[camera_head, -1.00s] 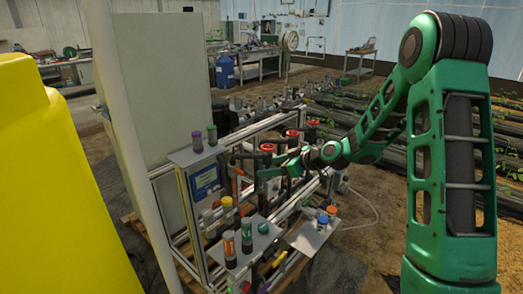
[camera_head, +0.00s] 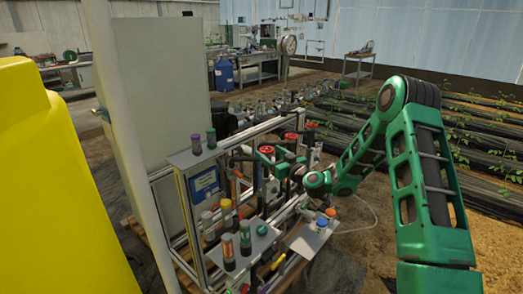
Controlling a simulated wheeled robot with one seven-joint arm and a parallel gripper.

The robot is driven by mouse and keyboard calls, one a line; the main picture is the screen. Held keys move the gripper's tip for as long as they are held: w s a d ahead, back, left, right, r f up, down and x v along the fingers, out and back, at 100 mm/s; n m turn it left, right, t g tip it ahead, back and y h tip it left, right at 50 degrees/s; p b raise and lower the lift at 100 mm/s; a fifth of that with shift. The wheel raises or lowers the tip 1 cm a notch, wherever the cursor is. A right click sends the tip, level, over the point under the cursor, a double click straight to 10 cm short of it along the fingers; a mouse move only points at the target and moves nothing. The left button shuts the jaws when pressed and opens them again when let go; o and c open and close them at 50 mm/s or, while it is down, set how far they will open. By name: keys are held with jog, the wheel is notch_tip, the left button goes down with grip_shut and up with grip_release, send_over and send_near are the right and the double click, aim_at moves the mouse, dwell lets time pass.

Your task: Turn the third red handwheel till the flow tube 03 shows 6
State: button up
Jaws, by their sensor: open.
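Red handwheels stand in a row along the top of the skid frame: a near one (camera_head: 266,150), a middle one (camera_head: 291,137) and a far one (camera_head: 311,125). My gripper (camera_head: 268,160) is small in this view, at the near red handwheel and just below it in the picture. Its jaws are open. I cannot tell whether the fingers are around the wheel or beside it. The flow tubes and their numbers are too small to read, so I cannot tell what tube 03 shows.
Dark bottles with orange and green caps (camera_head: 229,252) stand on the skid's near shelf. A side plate (camera_head: 305,240) carries blue and orange caps. A pale post (camera_head: 125,150) and a yellow tank (camera_head: 50,190) stand at the left.

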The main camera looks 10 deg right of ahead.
aim_at(263, 147)
jog(key=x, duration=0.6)
jog(key=shift+w, duration=0.15)
jog(key=c, duration=1)
